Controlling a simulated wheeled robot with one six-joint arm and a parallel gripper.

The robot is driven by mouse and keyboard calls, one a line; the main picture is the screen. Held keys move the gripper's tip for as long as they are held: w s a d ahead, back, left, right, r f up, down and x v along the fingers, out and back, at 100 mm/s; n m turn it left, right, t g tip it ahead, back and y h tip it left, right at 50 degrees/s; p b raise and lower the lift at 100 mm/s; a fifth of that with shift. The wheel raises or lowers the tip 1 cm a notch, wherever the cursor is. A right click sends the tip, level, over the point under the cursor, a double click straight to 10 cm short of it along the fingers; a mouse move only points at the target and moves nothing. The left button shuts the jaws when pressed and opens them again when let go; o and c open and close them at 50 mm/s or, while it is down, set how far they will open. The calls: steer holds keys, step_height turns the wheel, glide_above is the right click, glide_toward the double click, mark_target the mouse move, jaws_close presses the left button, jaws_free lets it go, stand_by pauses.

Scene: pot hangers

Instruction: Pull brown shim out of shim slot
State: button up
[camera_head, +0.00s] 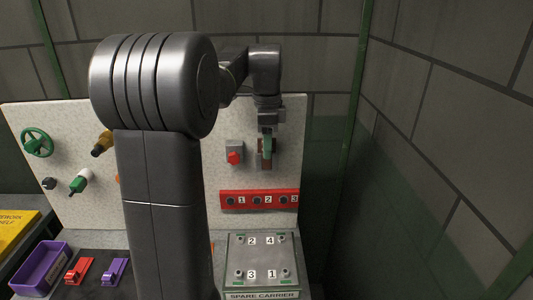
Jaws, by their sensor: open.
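In the head view a small brown piece (261,160), which looks like the brown shim, shows at the right part of the speckled upright panel. A green part (268,147) stands in front of it and hides some of it. The shim slot cannot be made out clearly behind these. My gripper (268,129) points down just above the brown piece and is open. It overlaps the top of the green part in the picture, and I cannot tell whether they touch. My arm column hides the middle of the panel.
A grey box with a red knob (235,157) sits just left of the brown piece. Below is a red numbered strip (259,199) and the spare carrier plate (237,272). A purple bin (39,268) and red and purple clips lie at left. A wall stands close at right.

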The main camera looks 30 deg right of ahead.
jaws_close()
steer(key=shift+r+p, duration=0.7)
steer(key=shift+p, duration=0.15)
stand_by(0.4)
steer(key=shift+r, duration=0.1)
steer(key=shift+r+p, duration=0.55)
steer(key=shift+r, duration=3.4)
